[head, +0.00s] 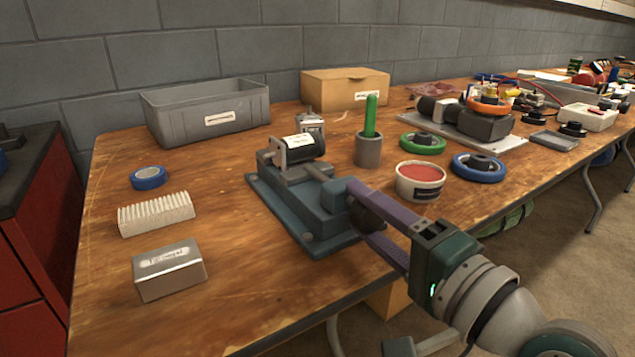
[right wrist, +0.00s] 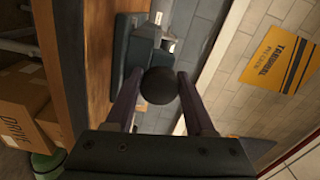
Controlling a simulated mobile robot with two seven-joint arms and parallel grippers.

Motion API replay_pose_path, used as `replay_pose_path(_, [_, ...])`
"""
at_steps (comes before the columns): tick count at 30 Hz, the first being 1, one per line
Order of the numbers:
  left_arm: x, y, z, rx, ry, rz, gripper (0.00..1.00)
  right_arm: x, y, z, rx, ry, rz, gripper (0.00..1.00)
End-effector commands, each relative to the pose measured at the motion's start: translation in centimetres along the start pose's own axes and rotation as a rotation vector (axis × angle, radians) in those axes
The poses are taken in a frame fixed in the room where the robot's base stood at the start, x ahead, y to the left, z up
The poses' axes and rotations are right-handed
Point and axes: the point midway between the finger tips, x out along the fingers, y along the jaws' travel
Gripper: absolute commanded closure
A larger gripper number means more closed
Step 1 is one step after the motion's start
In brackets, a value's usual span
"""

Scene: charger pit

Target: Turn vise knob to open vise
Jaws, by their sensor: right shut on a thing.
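The blue-grey vise (head: 312,205) sits near the front edge of the wooden table. A dark cylindrical part with a white label (head: 303,149) is at its jaws. My right gripper (head: 358,212) reaches the vise's front end from the right, its purple fingers around the knob, which they mostly hide in the head view. In the right wrist view the dark round knob (right wrist: 158,86) sits between the two fingertips, with the vise body (right wrist: 133,45) behind it. The right gripper is shut on the knob. My left gripper is in neither view.
A red-topped tub (head: 420,182) and a grey cup with a green handle (head: 369,146) stand right of the vise. A metal box (head: 168,271), white ribbed block (head: 156,214) and blue tape (head: 148,178) lie left. A grey bin (head: 206,110) stands behind.

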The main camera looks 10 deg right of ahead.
Motion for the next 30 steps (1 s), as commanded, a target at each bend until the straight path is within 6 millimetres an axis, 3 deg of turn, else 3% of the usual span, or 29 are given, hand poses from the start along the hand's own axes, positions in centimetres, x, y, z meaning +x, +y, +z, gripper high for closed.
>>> replay_pose_path(15, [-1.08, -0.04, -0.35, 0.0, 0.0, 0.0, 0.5, 0.04, -0.08, -0.02, -0.315, 0.001, -0.002, 1.0])
replay_pose_path(30, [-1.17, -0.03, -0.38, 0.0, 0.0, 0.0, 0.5, 0.03, 0.02, -0.02, -0.364, 0.001, -0.002, 1.0])
